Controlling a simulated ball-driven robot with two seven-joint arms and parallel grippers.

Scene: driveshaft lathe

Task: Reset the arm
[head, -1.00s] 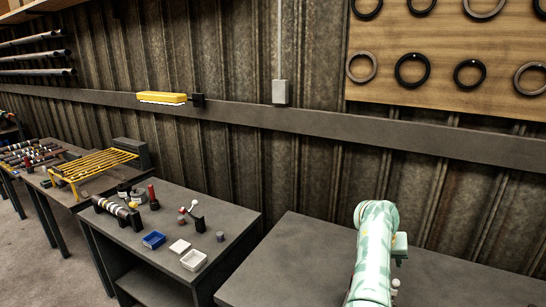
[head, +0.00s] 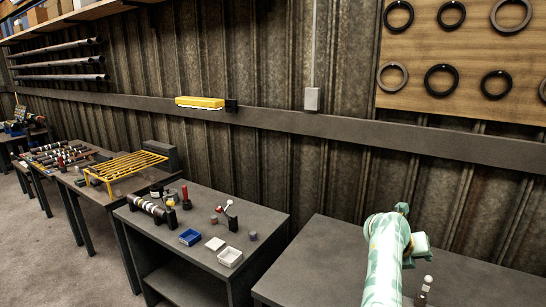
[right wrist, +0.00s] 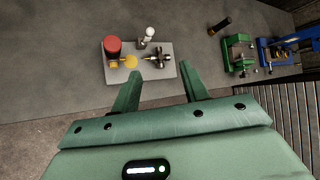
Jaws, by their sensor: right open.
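My right arm (head: 388,265), pale green and white, reaches up over the dark bench at the lower right of the head view. In the right wrist view my right gripper (right wrist: 160,80) is open, with two green fingers apart and nothing between them. A grey plate (right wrist: 150,73) lies beyond the fingertips on the grey surface. It carries a red-topped part (right wrist: 112,45), a white-knobbed part (right wrist: 148,36) and a dark metal fitting (right wrist: 159,58). My left gripper is not in view.
A bench (head: 265,215) in the middle holds a blue tray (head: 190,237), a white tray (head: 230,257) and small parts. A yellow rack (head: 125,167) stands further left. Green (right wrist: 238,52) and blue (right wrist: 272,52) devices stand at the right wrist view's upper right. A ribbed metal wall closes the back.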

